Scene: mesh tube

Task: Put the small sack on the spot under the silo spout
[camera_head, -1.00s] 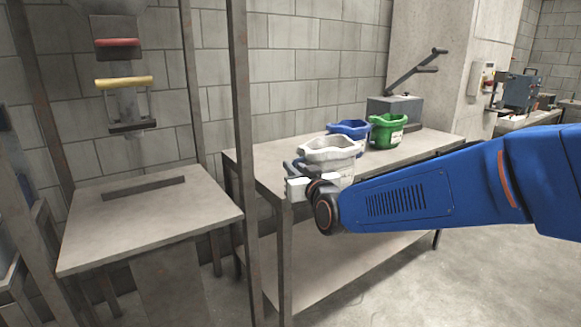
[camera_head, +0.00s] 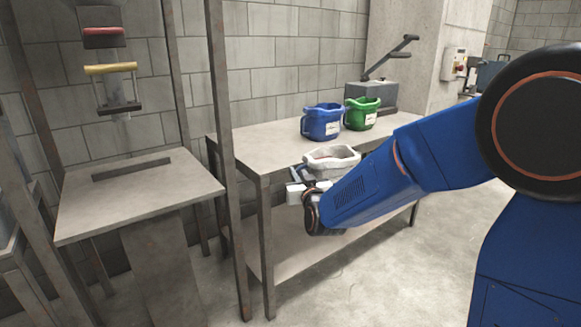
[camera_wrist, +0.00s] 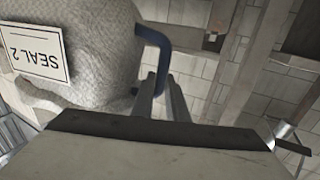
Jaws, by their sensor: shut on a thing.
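A pale grey-white sack (camera_head: 334,160) hangs in my gripper (camera_head: 306,174), in front of the bench's front edge and apart from the bench top. In the wrist view the sack (camera_wrist: 95,45) fills the upper left, with an upside-down "SEAL 2" label (camera_wrist: 37,52). My gripper (camera_wrist: 162,88) is shut on its blue loop handle (camera_wrist: 156,45). The silo spout (camera_head: 118,95), with a red bar and a yellow bar above it, hangs at the left. Below it is a flat stand (camera_head: 140,200) with a dark slot (camera_head: 132,165); no sack stands on it.
A blue sack (camera_head: 322,124) and a green sack (camera_head: 361,115) stand on the bench (camera_head: 265,150), before a lever machine (camera_head: 372,95). A thin steel post (camera_head: 226,170) rises between the bench and the stand. Open floor (camera_head: 440,215) lies to the right.

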